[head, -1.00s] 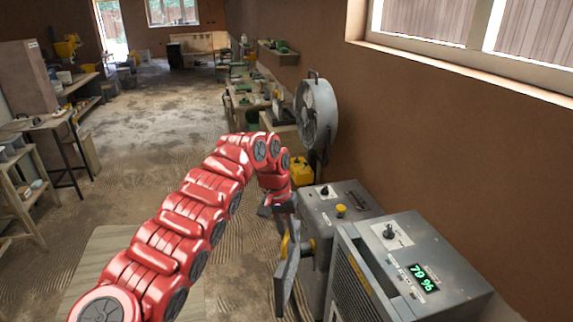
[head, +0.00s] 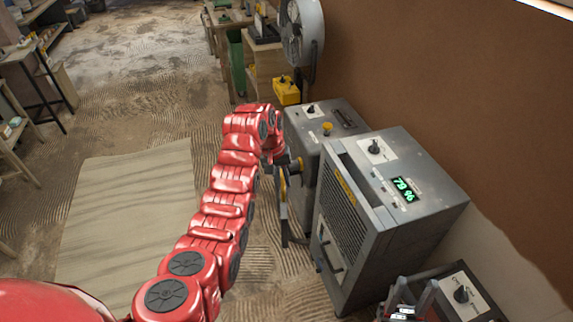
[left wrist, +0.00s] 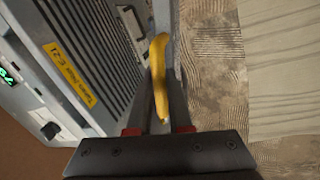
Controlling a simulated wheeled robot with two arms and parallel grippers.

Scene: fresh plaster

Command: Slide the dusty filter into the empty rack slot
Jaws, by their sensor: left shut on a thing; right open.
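My left gripper (head: 281,176) is shut on a yellow handle (left wrist: 158,75). The handle belongs to a narrow grey panel (head: 284,218), seen nearly edge-on beside the grey machines; I cannot tell whether this is a door or the filter. In the left wrist view, the handle lies between the fingers, close to a slatted grille (left wrist: 100,45). My right gripper (head: 412,298) is open at the bottom edge of the head view, in front of a low grey unit with a knob (head: 462,294). No dusty filter or empty rack slot can be clearly identified.
A grey machine with a green display (head: 404,189) stands right of centre. Another grey machine (head: 318,112) stands behind it, near a yellow box (head: 287,91) and a fan (head: 301,38). Floor with a pale sheet (head: 125,225) is clear on the left.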

